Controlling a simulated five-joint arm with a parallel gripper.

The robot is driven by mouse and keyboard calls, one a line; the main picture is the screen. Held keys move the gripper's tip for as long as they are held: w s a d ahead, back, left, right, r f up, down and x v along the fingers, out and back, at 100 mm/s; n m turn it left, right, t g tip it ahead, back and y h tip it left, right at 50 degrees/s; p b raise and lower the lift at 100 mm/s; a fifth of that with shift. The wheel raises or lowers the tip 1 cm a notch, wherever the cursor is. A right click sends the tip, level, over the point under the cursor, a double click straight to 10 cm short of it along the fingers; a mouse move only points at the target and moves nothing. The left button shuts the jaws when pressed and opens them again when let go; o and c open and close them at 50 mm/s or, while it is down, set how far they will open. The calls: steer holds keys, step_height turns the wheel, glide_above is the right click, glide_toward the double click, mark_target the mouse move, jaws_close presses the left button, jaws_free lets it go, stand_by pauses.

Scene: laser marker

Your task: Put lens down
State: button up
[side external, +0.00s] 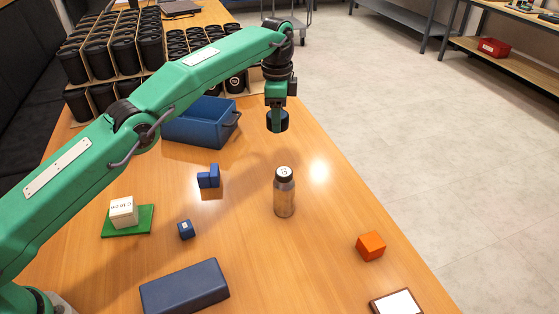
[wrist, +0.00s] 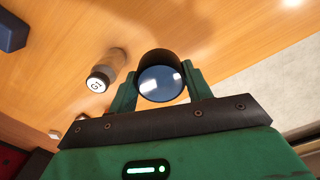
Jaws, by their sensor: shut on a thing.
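The lens (wrist: 161,80) is a black cylinder with a glossy glass face. It sits between the two green fingers of my gripper (wrist: 162,92) in the wrist view. In the side view my gripper (side external: 277,121) points down, shut on the lens (side external: 284,122), which shows as a dark round piece at the fingertips. The lens appears held above the wooden table (side external: 330,230), behind the bottle. The exact height above the table is hard to tell.
A bottle with a black cap (side external: 284,195) stands in front of my gripper. A blue bin (side external: 205,125) is to the left. An orange cube (side external: 370,246), blue blocks (side external: 209,178) and a dark blue box (side external: 184,287) lie nearer. Black cups (side external: 97,60) fill the back left.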

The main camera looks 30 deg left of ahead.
steer(key=s+d+r, duration=0.1)
steer(key=s+d, duration=1.6)
steer(key=d, duration=0.2)
steer(key=s+d+f+m, duration=0.1)
steer(key=s+d, duration=0.2)
steer(key=s, duration=0.7)
steer(key=s+d, duration=0.3)
steer(key=s, duration=0.8)
steer(key=f, duration=0.5)
steer(key=shift+w+a, duration=0.15)
steer(key=shift+a, duration=0.05)
steer(key=shift+w+f, duration=0.1)
steer(key=w+f, duration=0.2)
steer(key=w, duration=0.1)
steer(key=w+a+f, duration=0.1)
steer(key=w+f, duration=0.1)
steer(key=w, duration=0.2)
steer(key=w+a+f, duration=0.1)
steer(key=w+f, duration=0.1)
steer(key=w, duration=0.2)
steer(key=shift+w+f, duration=0.15)
steer(key=shift+f, duration=0.25)
steer(key=shift+f, duration=0.1)
